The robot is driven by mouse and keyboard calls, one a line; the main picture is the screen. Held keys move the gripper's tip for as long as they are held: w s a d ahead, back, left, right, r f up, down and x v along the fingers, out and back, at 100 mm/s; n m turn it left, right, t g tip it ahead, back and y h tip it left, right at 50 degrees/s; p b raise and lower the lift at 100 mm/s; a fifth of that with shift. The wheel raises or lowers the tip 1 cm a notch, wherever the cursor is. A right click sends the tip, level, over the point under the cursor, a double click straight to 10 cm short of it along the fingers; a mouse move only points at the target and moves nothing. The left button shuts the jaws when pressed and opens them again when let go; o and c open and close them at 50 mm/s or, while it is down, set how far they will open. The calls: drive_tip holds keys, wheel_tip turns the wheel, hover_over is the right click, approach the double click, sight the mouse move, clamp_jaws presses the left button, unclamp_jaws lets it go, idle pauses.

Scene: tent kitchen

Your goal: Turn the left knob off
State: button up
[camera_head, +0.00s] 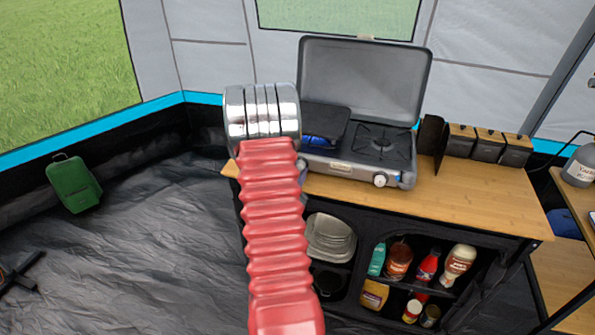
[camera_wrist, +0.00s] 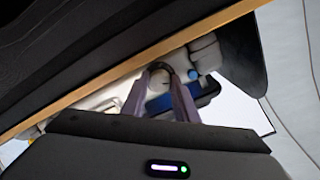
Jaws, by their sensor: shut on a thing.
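The grey camp stove (camera_head: 343,172) stands with its lid up on the wooden counter. Its right knob (camera_head: 380,180) shows on the front panel in the head view. The left knob is hidden there behind my red and silver arm. A blue glow (camera_head: 316,141) shows at the left burner, under a dark square pan (camera_head: 326,119). In the wrist view my gripper's purple fingers (camera_wrist: 160,72) are shut on a pale round knob (camera_wrist: 160,82), the left one by its place. The knob's marking and turn angle are too blurred to tell.
The wooden counter (camera_head: 470,200) has several dark wood-topped containers (camera_head: 488,143) to the right of the stove. Plates (camera_head: 330,238) and several bottles and jars (camera_head: 427,265) sit on shelves below.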

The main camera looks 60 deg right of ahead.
drive_tip(key=m, duration=0.6)
drive_tip(key=shift+s+f+t, duration=0.1)
drive_tip(key=shift+f+t, duration=0.05)
drive_tip(key=shift+t, duration=0.15)
drive_tip(key=m, duration=0.6)
drive_tip(key=shift+s+f+t, duration=0.1)
drive_tip(key=shift+t, duration=0.3)
drive_tip(key=shift+a, duration=0.1)
drive_tip(key=o, duration=0.8)
drive_tip(key=v, duration=1.3)
drive_tip(key=shift+a, duration=0.4)
